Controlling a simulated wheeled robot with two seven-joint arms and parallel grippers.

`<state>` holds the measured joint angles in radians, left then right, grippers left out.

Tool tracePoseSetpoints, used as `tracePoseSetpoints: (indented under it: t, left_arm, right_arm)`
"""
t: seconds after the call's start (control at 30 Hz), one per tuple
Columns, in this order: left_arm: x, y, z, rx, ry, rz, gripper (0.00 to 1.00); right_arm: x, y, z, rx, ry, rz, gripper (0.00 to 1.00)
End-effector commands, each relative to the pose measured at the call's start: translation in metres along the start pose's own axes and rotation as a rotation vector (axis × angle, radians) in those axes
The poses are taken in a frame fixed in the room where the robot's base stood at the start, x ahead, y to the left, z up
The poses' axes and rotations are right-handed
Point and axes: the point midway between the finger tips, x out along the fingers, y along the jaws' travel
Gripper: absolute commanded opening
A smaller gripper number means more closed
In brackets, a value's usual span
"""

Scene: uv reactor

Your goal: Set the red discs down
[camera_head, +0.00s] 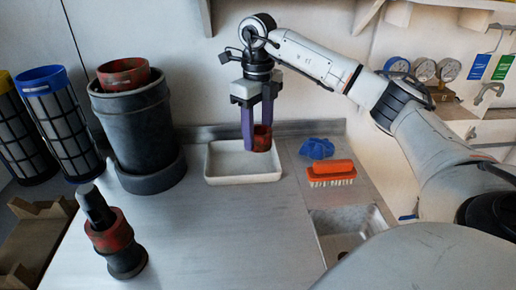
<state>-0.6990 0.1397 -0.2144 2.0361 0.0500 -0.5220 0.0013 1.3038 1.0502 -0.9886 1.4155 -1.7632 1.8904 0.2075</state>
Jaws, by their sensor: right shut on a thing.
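My right gripper (257,132) points straight down with its purple fingers shut on a small red disc-like piece (263,138). It holds the piece over the right half of a shallow white tray (222,180). The fingers partly hide the piece, so I cannot tell whether it is one disc or several, or whether it touches the tray floor. Other red round parts show: one (124,73) sits in the top of a tall dark cylinder (135,130), and a red collar (112,238) is around a dark stepped part at front left. My left gripper is out of view.
An orange brush (331,169) and a crumpled blue item (317,148) lie right of the tray. A sink basin (345,222) is at front right. Filter cylinders with blue (40,77) and yellow rims stand far left. The middle front of the bench (215,240) is clear.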

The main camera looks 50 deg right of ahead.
Motion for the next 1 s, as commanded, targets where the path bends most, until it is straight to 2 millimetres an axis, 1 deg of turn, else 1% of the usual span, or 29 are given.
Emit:
tracePoseSetpoints:
  t: [0.03, 0.17, 0.3, 0.4, 0.5, 0.77, 0.87, 0.9, 0.97, 1.0]
  left_arm:
    - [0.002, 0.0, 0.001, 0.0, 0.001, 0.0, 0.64]
    - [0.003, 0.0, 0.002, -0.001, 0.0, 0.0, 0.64]
    - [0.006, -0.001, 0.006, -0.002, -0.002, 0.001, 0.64]
    - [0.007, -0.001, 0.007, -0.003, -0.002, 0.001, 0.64]
    - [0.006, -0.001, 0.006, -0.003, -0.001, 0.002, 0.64]
    - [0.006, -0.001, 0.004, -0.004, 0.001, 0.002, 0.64]
    - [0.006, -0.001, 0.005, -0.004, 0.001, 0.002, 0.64]
    - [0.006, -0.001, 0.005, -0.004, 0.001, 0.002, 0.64]
    - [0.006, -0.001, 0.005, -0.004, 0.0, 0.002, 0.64]
    - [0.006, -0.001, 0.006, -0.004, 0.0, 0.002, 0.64]
  right_arm:
    - [0.008, 0.0, -0.001, 0.001, 0.002, -0.001, 0.22]
    - [0.018, 0.0, -0.001, 0.001, 0.003, -0.001, 0.22]
    - [0.042, 0.0, -0.002, 0.002, 0.003, 0.0, 0.22]
    - [0.056, 0.0, -0.002, 0.002, 0.002, 0.0, 0.22]
    - [0.06, -0.003, 0.001, 0.004, 0.001, 0.001, 0.22]
    - [0.06, -0.003, 0.001, 0.003, 0.0, 0.001, 0.22]
    - [0.064, -0.002, 0.001, 0.002, 0.001, 0.001, 0.22]
    - [0.063, -0.002, 0.001, 0.002, 0.0, 0.001, 0.49]
    - [0.063, -0.002, 0.002, 0.002, 0.0, 0.001, 0.6]
    - [0.063, -0.002, 0.001, 0.002, 0.0, 0.001, 0.63]
